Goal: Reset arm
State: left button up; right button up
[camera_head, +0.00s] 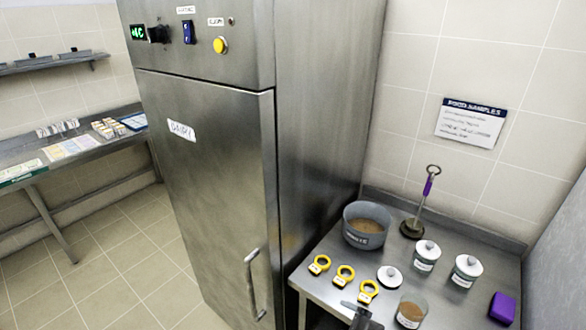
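A dark grey metal piece (362,317) shows at the bottom edge, over the front of the steel table (325,297). It looks like the tip of my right gripper, but too little shows to tell if it is open or shut, or if it holds anything. My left gripper is not in view. An open jar with brown contents (411,311) stands just right of this piece. A white lid (389,276) lies behind the jar.
The table also holds a grey pot (366,226), a purple-handled tool (427,188) on a dark base, two lidded jars (426,256) (466,271), several yellow ring tags (345,275) and a purple block (502,309). A tall steel cabinet (205,190) stands left; floor (115,270) beyond it is clear.

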jog(key=s+d+f+m+g+h, duration=0.2)
jog(key=s+d+f+m+g, duration=0.15)
jog(key=s+d+m, duration=0.45)
jog(key=s+d+f+m+g+h, duration=0.25)
jog(key=s+d+f+m, duration=0.3)
jog(key=s, duration=0.45)
notch_tip(320, 180, down, 34)
jog(key=s+f+n+b, duration=0.1)
jog(key=s+b, duration=0.1)
jog(key=b, duration=0.6)
jog(key=s+d+f+g+b, duration=0.1)
jog(key=s+f+b, duration=0.1)
jog(key=s+f, duration=0.5)
jog(key=s+d+f+g+b, duration=0.1)
jog(key=s+d+f+b, duration=0.1)
jog(key=s+f, duration=0.6)
notch_tip(320, 180, down, 4)
jog(key=shift+s+d+r+b, duration=0.15)
jog(key=shift+d+b, duration=0.1)
jog(key=shift+b, duration=0.15)
